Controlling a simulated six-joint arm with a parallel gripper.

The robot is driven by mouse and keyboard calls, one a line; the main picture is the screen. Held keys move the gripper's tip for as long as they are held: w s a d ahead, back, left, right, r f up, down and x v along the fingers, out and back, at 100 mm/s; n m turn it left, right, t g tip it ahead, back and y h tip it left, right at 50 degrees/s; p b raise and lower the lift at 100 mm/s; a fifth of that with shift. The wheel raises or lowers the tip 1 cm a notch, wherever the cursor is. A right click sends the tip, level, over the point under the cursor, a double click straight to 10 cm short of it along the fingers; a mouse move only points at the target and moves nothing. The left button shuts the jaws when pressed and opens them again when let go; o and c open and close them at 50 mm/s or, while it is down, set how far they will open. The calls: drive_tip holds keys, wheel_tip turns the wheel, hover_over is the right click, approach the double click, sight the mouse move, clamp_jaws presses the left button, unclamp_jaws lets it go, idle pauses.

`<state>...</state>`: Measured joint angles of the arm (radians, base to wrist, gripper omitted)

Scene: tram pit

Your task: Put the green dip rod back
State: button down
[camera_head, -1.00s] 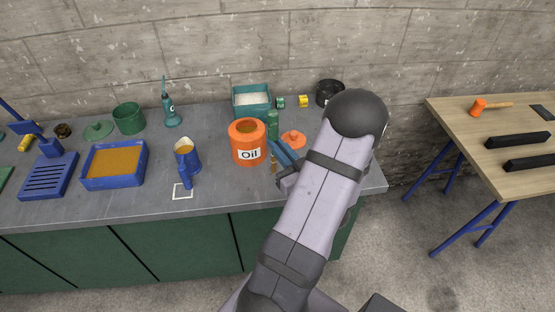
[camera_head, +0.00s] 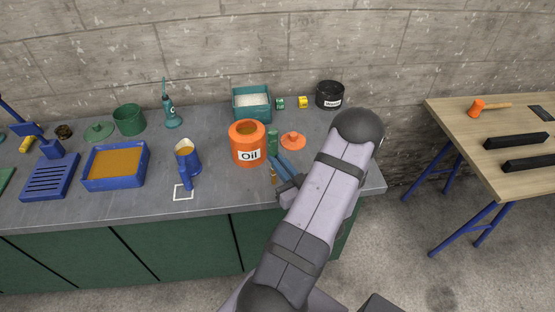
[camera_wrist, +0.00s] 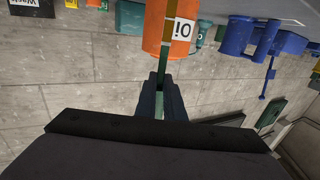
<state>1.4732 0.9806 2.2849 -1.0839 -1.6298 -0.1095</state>
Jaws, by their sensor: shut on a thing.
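My gripper (camera_head: 282,170) is shut on the green dip rod (camera_head: 273,141). The rod is upright, with its green handle above the blue fingers and a thin brass-coloured end below them. In the wrist view the rod (camera_wrist: 159,106) shows between the two fingers (camera_wrist: 158,80), and its thin part crosses in front of the oil can. The orange can marked "Oil" (camera_head: 245,143) stands open on the bench, with dark liquid inside. The rod is just right of the can and outside its mouth; whether they touch I cannot tell.
An orange lid (camera_head: 293,140) lies right of the can. A blue jug (camera_head: 187,160) stands left, near a white square outline (camera_head: 183,192). A teal box (camera_head: 252,117) and a black tin (camera_head: 330,95) stand behind. The grey bench (camera_head: 222,187) is clear in front of the can.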

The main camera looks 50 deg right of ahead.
drive_tip(key=shift+f, duration=0.2)
drive_tip(key=c, duration=1.9)
unclamp_jaws()
drive_tip(key=shift+o, duration=0.2)
drive_tip(key=shift+s+r, duration=0.1)
drive_tip(key=shift+r, duration=0.15)
drive_tip(key=b+v, duration=0.4)
drive_tip(key=v, duration=0.8)
drive_tip(key=shift+f, duration=0.1)
